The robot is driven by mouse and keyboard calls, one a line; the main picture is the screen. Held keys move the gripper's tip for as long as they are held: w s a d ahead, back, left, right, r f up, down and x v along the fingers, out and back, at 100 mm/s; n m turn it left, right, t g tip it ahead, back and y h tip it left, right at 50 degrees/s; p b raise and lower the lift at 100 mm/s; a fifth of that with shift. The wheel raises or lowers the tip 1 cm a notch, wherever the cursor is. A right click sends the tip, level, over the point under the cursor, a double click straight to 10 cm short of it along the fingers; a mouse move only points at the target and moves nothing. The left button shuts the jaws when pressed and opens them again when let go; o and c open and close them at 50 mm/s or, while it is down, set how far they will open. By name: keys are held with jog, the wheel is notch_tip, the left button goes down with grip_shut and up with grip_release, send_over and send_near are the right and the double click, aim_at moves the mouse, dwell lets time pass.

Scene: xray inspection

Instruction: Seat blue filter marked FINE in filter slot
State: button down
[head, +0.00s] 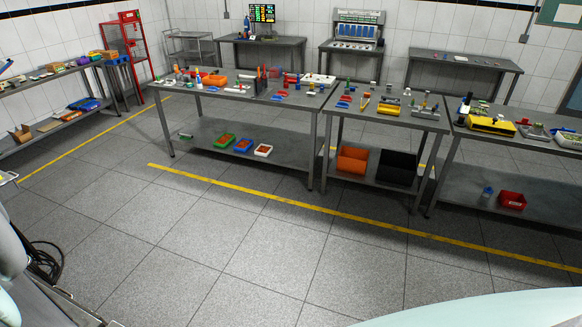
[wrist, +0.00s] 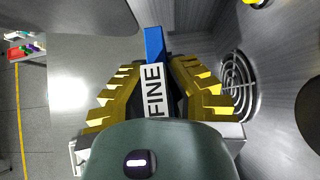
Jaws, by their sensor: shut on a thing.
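The blue filter (wrist: 154,44) shows in the wrist view, with a white label reading FINE on it. My gripper (wrist: 155,85) has yellow ridged fingers on both sides of the filter and is shut on it. The filter's blue end sticks out past the fingertips, toward the top of the picture. Its lower end is hidden behind the dark green gripper body. I cannot make out the filter slot in either view. My gripper does not show in the head view.
In the wrist view, a metal wall with a round vent grille (wrist: 236,85) stands close on the right. A grey surface lies to the left. The head view shows steel tables (head: 250,92) with many small items, and open floor (head: 200,235) in front.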

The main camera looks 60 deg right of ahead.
jog(key=shift+f+b, duration=1.45)
jog(key=shift+f, duration=0.15)
jog(key=c, duration=1)
grip_release()
jog(key=shift+r, duration=0.1)
